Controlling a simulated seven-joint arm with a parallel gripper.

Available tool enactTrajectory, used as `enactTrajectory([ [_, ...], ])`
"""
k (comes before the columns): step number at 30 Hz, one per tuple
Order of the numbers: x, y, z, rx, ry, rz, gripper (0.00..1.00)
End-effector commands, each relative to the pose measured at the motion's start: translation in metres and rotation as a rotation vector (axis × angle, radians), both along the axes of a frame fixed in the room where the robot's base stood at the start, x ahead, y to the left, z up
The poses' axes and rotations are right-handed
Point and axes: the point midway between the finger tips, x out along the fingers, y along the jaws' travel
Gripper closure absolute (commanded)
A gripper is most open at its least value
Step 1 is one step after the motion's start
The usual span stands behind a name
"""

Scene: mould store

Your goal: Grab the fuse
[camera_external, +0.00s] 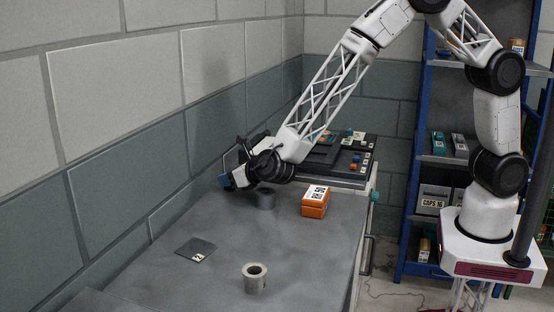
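I cannot pick out a fuse for certain. My gripper (232,179) is at the end of the arm, above the back left of the grey bench (225,275) and close to the wall. It is small and partly hidden by the dark wrist. A blue patch shows at its tip; I cannot tell whether it is a held thing or part of the gripper.
A pale grey hollow cylinder (254,279) stands at the front. A flat dark plate (196,249) lies at left. A dark tray unit (338,158) is behind; a blue shelf (425,165) stands right.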

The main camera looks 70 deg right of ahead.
Motion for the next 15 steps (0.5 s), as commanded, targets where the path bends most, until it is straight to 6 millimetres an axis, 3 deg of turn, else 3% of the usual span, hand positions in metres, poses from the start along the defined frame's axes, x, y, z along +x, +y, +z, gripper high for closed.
enactTrajectory([
  [1, 0.0, 0.0, 0.0, 0.0, 0.0, 0.0, 0.67],
  [7, 0.0, 0.0, 0.0, 0.0, 0.0, 0.0, 0.98],
  [15, 0.0001, 0.0, 0.0004, 0.0, 0.0, 0.0, 1.0],
])
